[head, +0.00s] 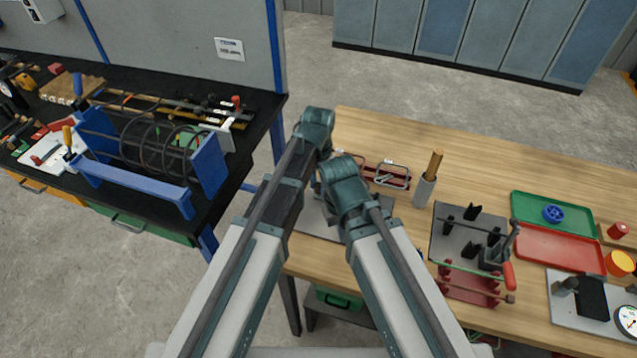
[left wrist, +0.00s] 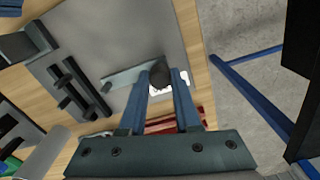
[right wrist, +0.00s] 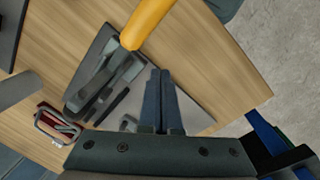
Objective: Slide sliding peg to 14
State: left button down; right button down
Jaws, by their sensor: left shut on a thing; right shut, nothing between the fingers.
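In the left wrist view my left gripper (left wrist: 166,72) is shut on a dark peg (left wrist: 158,74), which I take to be the sliding peg. The peg stands at the end of a pale grey bar (left wrist: 124,77) on a grey plate (left wrist: 120,30). A white patch shows beside the fingertips; no numbers are readable, so the peg's position on a scale cannot be told. In the right wrist view my right gripper (right wrist: 161,75) is shut and empty above the plate (right wrist: 190,105). In the head view my wrists hide the fingers, the peg and most of the plate (head: 318,226).
On the wooden table (head: 360,125) are a red rack (head: 385,175), a wooden-handled tool in a grey holder (head: 424,191), a dark fixture plate (head: 450,255), and green (head: 580,205) and red trays (head: 555,245). A black bench (head: 215,190) with a blue frame stands left.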

dwell(0.8)
pick_arm(q)
jog(key=shift+w+a, duration=0.2)
jog(key=shift+a, duration=0.35)
jog(key=shift+w+a, duration=0.15)
jog(key=shift+a, duration=0.35)
jog(key=c, duration=0.6)
grip_release()
jog(key=shift+d, duration=0.1)
jog(key=shift+r, duration=0.1)
notch_tip(320, 180, up, 14)
jog(key=p, duration=1.4)
pick_arm(e)
notch_tip(320, 180, up, 14)
pick_arm(q)
jog(key=shift+f, duration=0.2)
pick_arm(e)
jog(key=shift+f, duration=0.15)
